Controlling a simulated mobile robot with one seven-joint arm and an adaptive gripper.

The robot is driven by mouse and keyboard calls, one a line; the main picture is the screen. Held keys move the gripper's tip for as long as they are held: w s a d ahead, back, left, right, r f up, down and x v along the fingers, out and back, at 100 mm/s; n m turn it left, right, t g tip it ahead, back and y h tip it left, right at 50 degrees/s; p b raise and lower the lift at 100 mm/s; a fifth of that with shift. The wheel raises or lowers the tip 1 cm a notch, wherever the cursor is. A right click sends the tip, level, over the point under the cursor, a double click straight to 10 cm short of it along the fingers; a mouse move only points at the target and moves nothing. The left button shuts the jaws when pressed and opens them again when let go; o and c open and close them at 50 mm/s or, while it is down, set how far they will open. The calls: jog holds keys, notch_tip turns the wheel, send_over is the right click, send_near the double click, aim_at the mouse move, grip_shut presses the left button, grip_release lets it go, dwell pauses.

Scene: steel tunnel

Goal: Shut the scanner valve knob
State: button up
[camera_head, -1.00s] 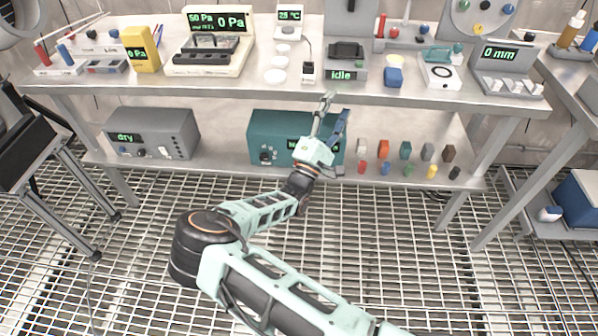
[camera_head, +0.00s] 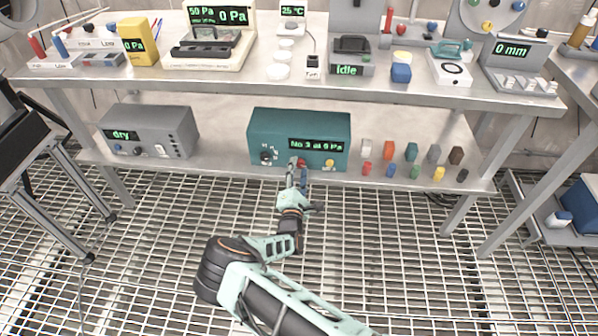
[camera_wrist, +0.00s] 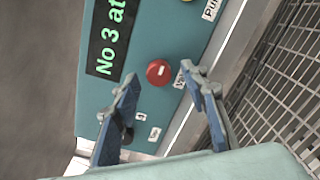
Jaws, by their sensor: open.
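The scanner is a teal box (camera_head: 256,130) on the lower shelf, its green display reading "No 3 at 0 Pa". A round red knob (camera_wrist: 159,72) sits on its front face in the wrist view, beside a label starting "Va" that a finger partly covers. My gripper (camera_head: 297,166) is in front of the scanner's lower front, by the red knob. In the wrist view my gripper (camera_wrist: 160,76) is open and empty, one finger on either side of the knob. The fingertips look close to the face; contact cannot be told.
A yellow button (camera_head: 329,162) is right of the red knob, a black knob (camera_head: 266,157) left. A grey box reading "dry" (camera_head: 175,130) stands left on the shelf, several small coloured blocks (camera_head: 412,151) right.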

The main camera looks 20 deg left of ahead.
jog(key=shift+w+r, duration=0.1)
jog(key=shift+w, duration=0.25)
grip_shut()
